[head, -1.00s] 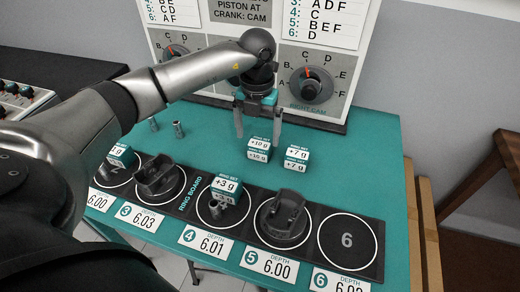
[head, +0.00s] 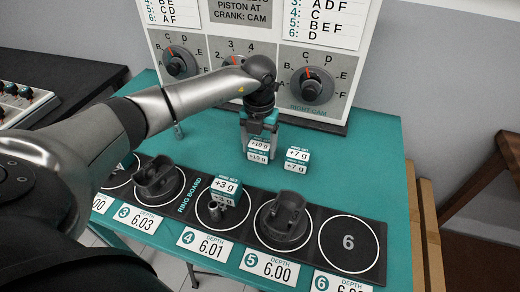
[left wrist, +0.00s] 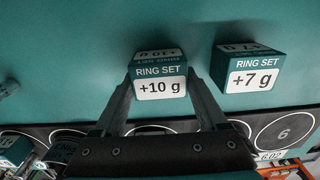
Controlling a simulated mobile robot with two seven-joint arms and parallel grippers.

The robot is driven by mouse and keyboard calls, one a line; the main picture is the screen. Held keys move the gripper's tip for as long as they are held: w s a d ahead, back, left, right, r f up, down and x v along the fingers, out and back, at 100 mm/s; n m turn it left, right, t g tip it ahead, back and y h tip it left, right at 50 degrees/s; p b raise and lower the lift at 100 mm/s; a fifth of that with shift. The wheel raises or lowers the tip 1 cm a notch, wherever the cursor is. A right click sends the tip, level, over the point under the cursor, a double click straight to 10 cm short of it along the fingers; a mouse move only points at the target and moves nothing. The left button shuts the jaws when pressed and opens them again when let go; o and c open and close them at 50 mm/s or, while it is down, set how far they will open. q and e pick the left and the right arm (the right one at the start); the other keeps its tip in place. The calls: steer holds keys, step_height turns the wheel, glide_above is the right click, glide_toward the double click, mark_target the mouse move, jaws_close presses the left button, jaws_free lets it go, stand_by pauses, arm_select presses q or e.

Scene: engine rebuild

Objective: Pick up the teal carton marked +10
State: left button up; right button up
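The teal carton marked +10 g (head: 258,152) stands on the teal table behind the ring board, with a white label band. My left gripper (head: 258,140) is low over it, with a finger on each side. In the left wrist view the +10 carton (left wrist: 161,78) lies between the two fingertips (left wrist: 162,85). The fingers look close to its sides, but I cannot tell whether they press on it. My right gripper is not in view.
A +7 g carton (head: 298,158) stands just right of the +10 carton. A +3 g carton (head: 225,188) sits on the ring board (head: 190,200), beside dark pistons (head: 283,220). A panel with dials (head: 310,85) rises behind.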

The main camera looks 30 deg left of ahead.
arm_select(q)
steer(key=c, duration=0.9)
steer(key=shift+o, duration=0.2)
steer(key=shift+r, duration=0.1)
